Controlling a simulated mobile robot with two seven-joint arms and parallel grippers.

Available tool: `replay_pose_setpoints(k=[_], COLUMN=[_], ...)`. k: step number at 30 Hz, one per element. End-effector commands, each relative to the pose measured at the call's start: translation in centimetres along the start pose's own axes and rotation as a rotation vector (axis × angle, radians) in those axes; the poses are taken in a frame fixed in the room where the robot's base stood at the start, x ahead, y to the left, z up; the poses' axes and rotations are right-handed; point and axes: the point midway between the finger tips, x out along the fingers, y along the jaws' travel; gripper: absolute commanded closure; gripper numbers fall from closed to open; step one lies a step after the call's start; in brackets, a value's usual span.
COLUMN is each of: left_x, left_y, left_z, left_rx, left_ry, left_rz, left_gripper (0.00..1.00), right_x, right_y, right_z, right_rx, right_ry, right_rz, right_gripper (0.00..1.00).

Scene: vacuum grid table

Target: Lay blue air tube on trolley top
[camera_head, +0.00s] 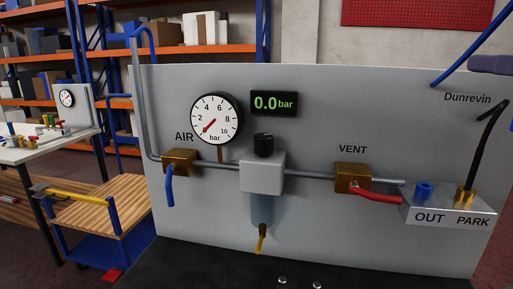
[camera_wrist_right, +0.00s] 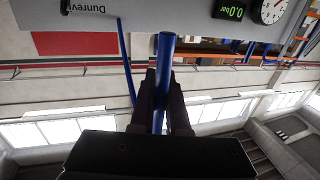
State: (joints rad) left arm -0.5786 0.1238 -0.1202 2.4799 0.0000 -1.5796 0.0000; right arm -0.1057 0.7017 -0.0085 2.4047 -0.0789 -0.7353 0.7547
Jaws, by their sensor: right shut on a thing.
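The blue air tube (camera_head: 470,53) shows in the head view at the upper right, in front of the panel. My right gripper (camera_head: 492,64) is only partly in view at the right edge there. In the right wrist view, my right gripper (camera_wrist_right: 162,100) is shut on the blue tube (camera_wrist_right: 165,55), which sticks out past the fingers. A thinner blue length (camera_wrist_right: 126,60) runs beside it; where it joins is hidden. The trolley has a wooden top (camera_head: 125,188) with a yellow handle and stands at the left, its visible top bare. My left gripper is not in view.
A grey panel (camera_head: 330,105) carries a gauge (camera_head: 215,118), a readout of 0.0 bar (camera_head: 274,103), and AIR and VENT valves. A block marked OUT and PARK (camera_head: 450,210) holds a blue fitting and a black hose (camera_head: 487,140). A white table (camera_head: 45,150) stands far left.

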Motion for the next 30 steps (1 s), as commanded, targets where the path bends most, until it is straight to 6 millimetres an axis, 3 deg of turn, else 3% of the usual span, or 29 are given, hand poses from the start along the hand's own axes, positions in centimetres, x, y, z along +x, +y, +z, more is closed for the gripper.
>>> replay_pose_setpoints(k=[13,24,30], left_x=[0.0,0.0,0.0], left_y=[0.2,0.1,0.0], left_z=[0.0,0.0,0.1], left_rx=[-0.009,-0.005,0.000], left_ry=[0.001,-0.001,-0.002], left_rz=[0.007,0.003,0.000], left_gripper=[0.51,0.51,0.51], right_x=[-7.1,-11.1,-11.7], right_y=[-5.6,-8.6,-8.2], right_z=[1.7,2.4,1.2], right_rx=[-0.002,-0.001,-0.002], right_ry=[-0.012,-0.006,0.006], right_rz=[-0.593,-0.924,-0.934], right_gripper=[1.00,1.00,1.00])
